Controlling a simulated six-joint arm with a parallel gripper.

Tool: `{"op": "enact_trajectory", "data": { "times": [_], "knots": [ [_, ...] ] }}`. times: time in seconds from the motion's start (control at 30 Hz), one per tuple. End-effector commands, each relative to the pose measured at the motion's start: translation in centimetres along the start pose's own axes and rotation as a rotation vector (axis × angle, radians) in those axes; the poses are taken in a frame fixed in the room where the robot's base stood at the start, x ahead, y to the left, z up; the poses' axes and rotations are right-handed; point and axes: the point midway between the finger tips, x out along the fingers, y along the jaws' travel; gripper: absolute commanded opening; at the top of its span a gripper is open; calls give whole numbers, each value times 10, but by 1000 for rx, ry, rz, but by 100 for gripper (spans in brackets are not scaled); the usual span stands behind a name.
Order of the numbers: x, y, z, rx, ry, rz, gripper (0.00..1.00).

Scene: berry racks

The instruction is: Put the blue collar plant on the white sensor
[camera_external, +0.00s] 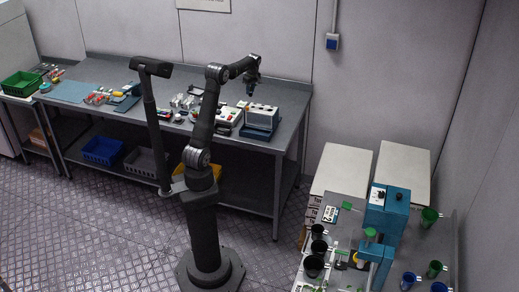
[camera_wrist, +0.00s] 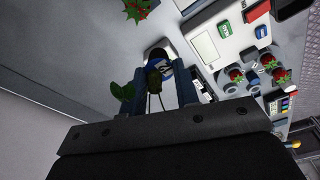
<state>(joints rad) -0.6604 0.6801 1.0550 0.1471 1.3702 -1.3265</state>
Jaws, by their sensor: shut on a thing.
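My gripper (camera_wrist: 164,84) is shut on a dark, blue-banded thing (camera_wrist: 156,68), which looks like the blue collar plant; its shape is partly hidden between the fingers. A green leaf (camera_wrist: 123,91) shows to the left of the fingers. A pale rounded surface (camera_wrist: 160,47) lies just beyond the held thing; I cannot tell whether it is the white sensor or whether they touch. In the external view my gripper (camera_external: 252,88) points down above the right end of the long bench, over a white and blue box (camera_external: 262,118).
Several instruments (camera_wrist: 204,46) and red-and-green plants (camera_wrist: 236,73) stand to the right in the wrist view. Another plant (camera_wrist: 137,8) is at the top. The long grey bench (camera_external: 287,90) has bare room at its back right. A teal stand (camera_external: 387,213) rises at the lower right.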

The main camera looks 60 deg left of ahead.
Motion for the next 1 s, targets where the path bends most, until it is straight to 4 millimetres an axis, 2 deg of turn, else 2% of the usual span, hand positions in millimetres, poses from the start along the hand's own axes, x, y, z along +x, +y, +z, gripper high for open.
{"op": "enact_trajectory", "data": {
  "times": [0.03, 0.2, 0.4, 0.57, 0.83, 1.0],
  "knots": [
    [11, 1, -13, -4, -1, -4, 7],
    [40, 7, -47, -4, -1, -3, 7],
    [60, 11, -73, -1, 0, 0, 7],
    [68, 12, -77, 1, -1, -1, 7],
    [102, 12, -71, 1, -1, -2, 7],
    [104, 12, -71, 0, 0, 0, 7]
  ]
}}
